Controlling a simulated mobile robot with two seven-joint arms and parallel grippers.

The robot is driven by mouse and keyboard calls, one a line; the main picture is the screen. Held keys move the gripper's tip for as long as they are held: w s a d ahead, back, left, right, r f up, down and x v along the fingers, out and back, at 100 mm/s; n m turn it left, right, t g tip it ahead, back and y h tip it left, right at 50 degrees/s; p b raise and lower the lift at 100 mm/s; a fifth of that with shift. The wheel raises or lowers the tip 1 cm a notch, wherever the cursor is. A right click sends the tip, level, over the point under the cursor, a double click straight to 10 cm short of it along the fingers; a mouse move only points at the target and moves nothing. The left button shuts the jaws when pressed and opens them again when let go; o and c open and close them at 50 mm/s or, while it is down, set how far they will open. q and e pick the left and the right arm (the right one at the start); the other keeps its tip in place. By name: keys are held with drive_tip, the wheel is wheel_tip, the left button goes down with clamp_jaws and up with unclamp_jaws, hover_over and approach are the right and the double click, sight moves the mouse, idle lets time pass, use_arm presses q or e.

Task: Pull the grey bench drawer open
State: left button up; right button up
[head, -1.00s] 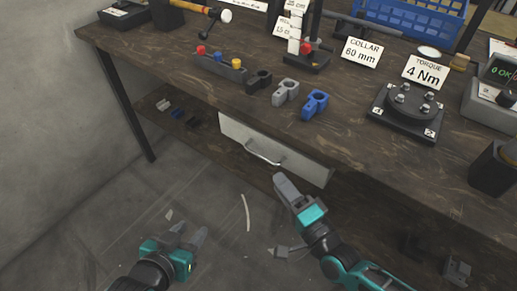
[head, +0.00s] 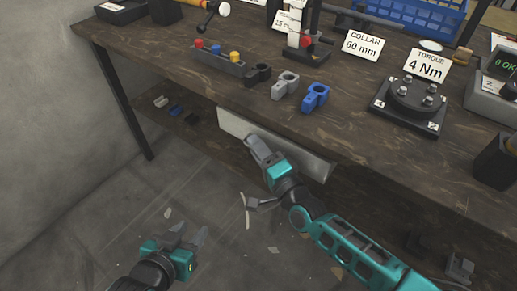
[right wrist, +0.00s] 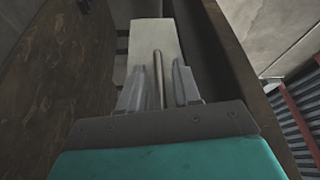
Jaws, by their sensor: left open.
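The grey bench drawer (head: 312,164) has a pale front under the bench top and looks shut. My right gripper (head: 254,143) is at the drawer front and covers its handle in the head view. In the right wrist view the handle bar (right wrist: 158,78) stands between the two fingers of my right gripper (right wrist: 158,88), with a gap on each side. The pale drawer front (right wrist: 150,32) lies just beyond the fingertips. My left gripper (head: 189,235) is open and empty, low over the floor and away from the drawer.
The wooden bench (head: 440,165) carries a blue clamp part (head: 316,97), a grey one (head: 286,86) and a black torque fixture (head: 410,102). A lower shelf (head: 210,137) holds small parts. The floor (head: 120,215) before the drawer is mostly clear, with scattered scraps.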

clamp_jaws()
use_arm(q)
drive_tip(key=shift+w+r, duration=0.1)
drive_tip(key=shift+a, duration=0.1)
idle(0.3)
